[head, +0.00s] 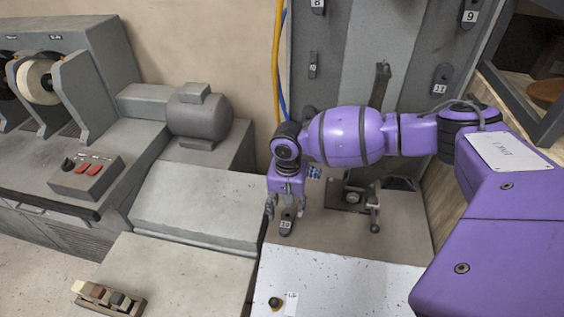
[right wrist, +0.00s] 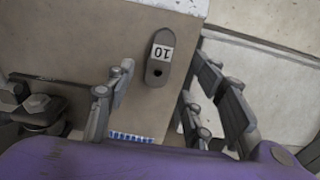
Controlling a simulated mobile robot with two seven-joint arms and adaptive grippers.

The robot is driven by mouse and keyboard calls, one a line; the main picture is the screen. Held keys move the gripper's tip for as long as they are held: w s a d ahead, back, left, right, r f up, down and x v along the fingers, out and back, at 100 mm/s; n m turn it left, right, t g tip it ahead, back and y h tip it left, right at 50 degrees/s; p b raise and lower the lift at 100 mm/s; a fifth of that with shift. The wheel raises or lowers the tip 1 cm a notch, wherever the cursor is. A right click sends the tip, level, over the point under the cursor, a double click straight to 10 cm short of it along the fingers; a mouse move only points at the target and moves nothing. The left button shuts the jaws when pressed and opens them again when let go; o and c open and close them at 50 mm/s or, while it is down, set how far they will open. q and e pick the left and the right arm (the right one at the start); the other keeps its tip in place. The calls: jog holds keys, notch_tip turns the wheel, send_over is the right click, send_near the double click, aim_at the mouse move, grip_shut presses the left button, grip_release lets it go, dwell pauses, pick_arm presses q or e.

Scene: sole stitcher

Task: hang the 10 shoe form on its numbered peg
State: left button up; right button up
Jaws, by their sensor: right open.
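The 10 shoe form (head: 287,222) is a small dark grey slab with a white "10" label and a hole. It lies on the brown surface below the panel, and it also shows in the right wrist view (right wrist: 157,72). My right gripper (head: 285,207) is open, pointing down just over the form. In the wrist view its fingers stand either side of the form, with gaps on both sides. A grey panel (head: 348,45) behind carries forms marked 8 (head: 317,6), 9 (head: 469,12) and 11 (head: 440,80). A small dark piece (head: 313,65) there has an unreadable tag. My left gripper is out of view.
A dark metal fixture (head: 358,198) stands right of the form. A pale speckled table (head: 340,290) lies in front, with a small dark knob (head: 275,302). A grey motor (head: 200,115) and a control box with red switches (head: 86,175) are at left. Yellow and blue cables (head: 279,60) run up beside the panel.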

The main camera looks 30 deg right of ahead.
aim_at(286, 221)
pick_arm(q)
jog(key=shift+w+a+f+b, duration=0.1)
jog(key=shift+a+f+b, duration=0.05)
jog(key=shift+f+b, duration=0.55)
pick_arm(e)
notch_tip(286, 221, down, 3)
jog(key=shift+f, duration=0.1)
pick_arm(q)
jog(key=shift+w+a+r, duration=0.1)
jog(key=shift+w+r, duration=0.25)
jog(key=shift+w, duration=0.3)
pick_arm(e)
jog(key=shift+f, duration=0.3)
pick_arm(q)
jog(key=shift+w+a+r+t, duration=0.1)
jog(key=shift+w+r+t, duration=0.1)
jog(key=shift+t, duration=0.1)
pick_arm(e)
jog(key=shift+f, duration=0.35)
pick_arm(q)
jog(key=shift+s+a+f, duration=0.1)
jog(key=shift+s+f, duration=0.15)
pick_arm(e)
jog(key=shift+w+f, duration=0.1)
jog(key=shift+f, duration=0.85)
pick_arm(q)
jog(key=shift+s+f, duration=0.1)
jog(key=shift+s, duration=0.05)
pick_arm(e)
jog(key=shift+f, duration=0.1)
